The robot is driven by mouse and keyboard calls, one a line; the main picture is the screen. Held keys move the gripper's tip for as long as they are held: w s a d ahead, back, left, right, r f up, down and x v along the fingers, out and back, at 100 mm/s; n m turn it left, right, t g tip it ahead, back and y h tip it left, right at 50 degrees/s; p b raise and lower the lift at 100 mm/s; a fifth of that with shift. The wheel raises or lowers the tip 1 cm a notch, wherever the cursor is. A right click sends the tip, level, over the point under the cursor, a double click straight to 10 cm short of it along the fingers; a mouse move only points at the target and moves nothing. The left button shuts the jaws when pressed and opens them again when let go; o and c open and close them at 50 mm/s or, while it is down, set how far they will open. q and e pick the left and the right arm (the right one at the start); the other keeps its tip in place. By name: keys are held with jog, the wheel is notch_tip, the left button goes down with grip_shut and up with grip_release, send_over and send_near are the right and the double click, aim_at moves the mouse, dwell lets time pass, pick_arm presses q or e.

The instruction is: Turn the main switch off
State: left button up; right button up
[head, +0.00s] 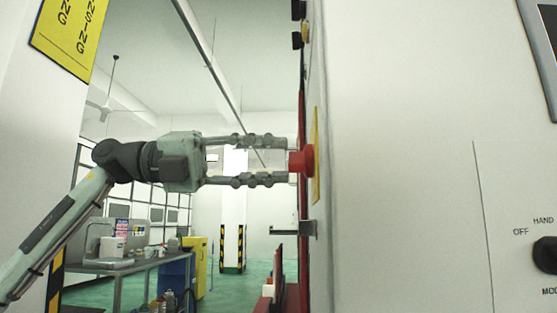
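A red switch knob (301,161) sticks out to the left from a yellow plate (315,155) on the side of the white cabinet. It looks like the main switch; I see it nearly edge-on, so its turn position cannot be read. My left gripper (286,161) reaches in from the left and points at the knob. Its two fingers are apart, one level with the knob's top and one with its bottom, with nothing held between them. The tips end about at the knob's outer face; I cannot tell whether they touch it. My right gripper is not in view.
A metal bracket or handle (307,229) juts out below the knob. Small buttons (298,25) stick out above it. A black selector (546,255) marked OFF and HAND is on the front panel at right. A bench (125,266) stands far back.

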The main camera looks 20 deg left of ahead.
pick_arm(q)
jog(key=v, duration=1)
jog(key=shift+a, duration=0.25)
